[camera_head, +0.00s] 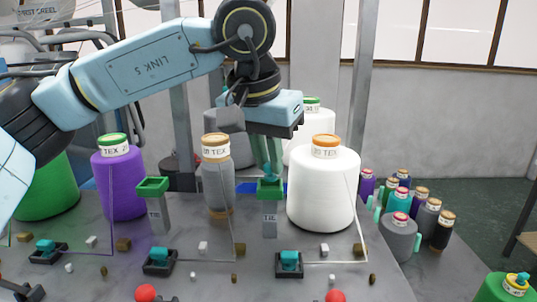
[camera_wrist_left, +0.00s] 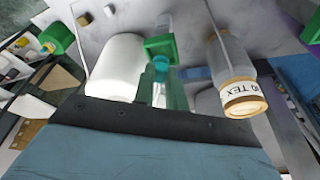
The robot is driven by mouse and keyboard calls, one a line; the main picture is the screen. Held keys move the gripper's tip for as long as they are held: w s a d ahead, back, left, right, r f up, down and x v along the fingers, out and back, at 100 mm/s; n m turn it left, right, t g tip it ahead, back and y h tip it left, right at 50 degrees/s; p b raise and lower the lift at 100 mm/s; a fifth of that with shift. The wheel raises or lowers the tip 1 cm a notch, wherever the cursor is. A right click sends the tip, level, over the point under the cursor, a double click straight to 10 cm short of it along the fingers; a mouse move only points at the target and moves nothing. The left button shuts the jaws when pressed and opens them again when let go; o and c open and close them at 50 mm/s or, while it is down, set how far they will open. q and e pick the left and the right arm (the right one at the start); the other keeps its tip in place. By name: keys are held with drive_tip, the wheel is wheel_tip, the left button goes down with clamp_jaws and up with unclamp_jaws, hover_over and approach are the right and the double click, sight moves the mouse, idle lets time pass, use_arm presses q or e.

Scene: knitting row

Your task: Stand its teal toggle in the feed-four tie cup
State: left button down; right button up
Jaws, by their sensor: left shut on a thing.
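My left gripper (camera_head: 269,178) reaches down from above, its fingertips at the green-rimmed tie cup (camera_head: 270,190) just left of the big white cone. In the left wrist view the gripper (camera_wrist_left: 164,80) is shut on a teal toggle (camera_wrist_left: 161,63), which shows at the fingertips against the green cup (camera_wrist_left: 165,44). I cannot tell whether the toggle's lower end is inside the cup. In the head view the fingers mostly hide the toggle. A second green-rimmed cup (camera_head: 152,186) stands on a grey post to the left. My right gripper is not in view.
A white yarn cone (camera_head: 322,195) and a grey cone (camera_head: 218,185) stand close on either side of the cup. A purple cone (camera_head: 119,185) is farther left. Black holders (camera_head: 160,262) with teal pieces line the front. Several small spools (camera_head: 400,228) stand at right.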

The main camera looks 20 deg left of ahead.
use_arm(q)
drive_tip(key=shift+f+b, duration=0.55)
drive_tip(key=shift+f, duration=0.3)
drive_tip(key=c, duration=1.4)
unclamp_jaws()
drive_tip(key=shift+o, duration=0.2)
drive_tip(key=shift+r, duration=0.1)
drive_tip(key=d+v, duration=0.1)
drive_tip(key=v, duration=1.2)
drive_tip(key=shift+s+a+p, duration=0.15)
drive_tip(key=shift+a+p, duration=0.25)
drive_tip(key=shift+a, duration=0.1)
